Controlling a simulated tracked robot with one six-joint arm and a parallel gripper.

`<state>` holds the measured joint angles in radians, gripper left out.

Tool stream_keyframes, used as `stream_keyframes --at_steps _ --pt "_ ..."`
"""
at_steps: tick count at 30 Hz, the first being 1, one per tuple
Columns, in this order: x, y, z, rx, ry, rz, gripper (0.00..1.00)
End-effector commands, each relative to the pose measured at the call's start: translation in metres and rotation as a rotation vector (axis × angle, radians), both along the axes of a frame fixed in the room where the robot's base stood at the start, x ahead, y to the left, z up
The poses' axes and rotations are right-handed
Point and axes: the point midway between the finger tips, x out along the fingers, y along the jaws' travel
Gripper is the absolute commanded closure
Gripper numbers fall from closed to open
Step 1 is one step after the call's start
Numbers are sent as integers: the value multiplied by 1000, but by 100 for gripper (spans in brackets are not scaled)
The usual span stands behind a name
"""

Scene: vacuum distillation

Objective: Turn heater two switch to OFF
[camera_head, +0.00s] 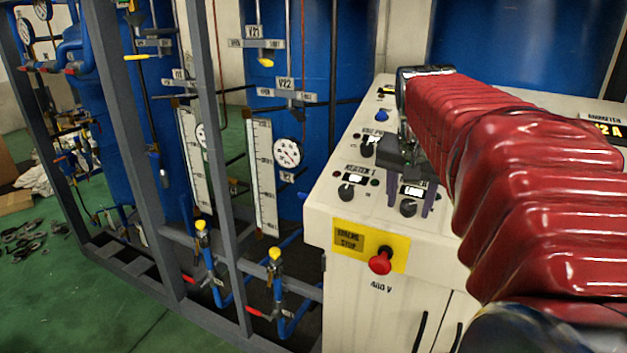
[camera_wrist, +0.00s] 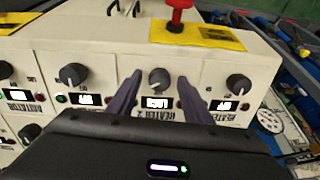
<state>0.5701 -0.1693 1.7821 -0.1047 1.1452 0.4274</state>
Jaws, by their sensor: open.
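The heater two switch is a round knob (camera_wrist: 158,80) below a small lit display (camera_head: 413,191) on the cream control panel. It is dark in the head view (camera_head: 408,208) and looks grey in the wrist view. My gripper (camera_wrist: 160,74) is open, with one purple-grey finger on each side of this knob. In the head view my gripper (camera_head: 405,212) reaches down over the panel from the red-sleeved arm. I cannot tell whether the fingers touch the knob. The exact pointer setting is too small to read.
The heater one knob (camera_head: 346,192) sits close beside it, and also shows in the wrist view (camera_wrist: 238,84). Another black knob (camera_wrist: 73,76) is on the other side. A red emergency stop button (camera_head: 380,262) on a yellow plate projects from the cabinet's front. Pipework and gauges stand left.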

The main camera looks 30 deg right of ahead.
Motion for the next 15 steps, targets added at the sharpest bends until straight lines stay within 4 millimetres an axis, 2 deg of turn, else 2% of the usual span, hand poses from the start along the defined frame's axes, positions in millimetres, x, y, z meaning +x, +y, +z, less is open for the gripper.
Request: stream_keyframes --at_steps 5,15 --pt "0 0 0 0 0 0 56" --pt "0 0 0 0 0 0 80"
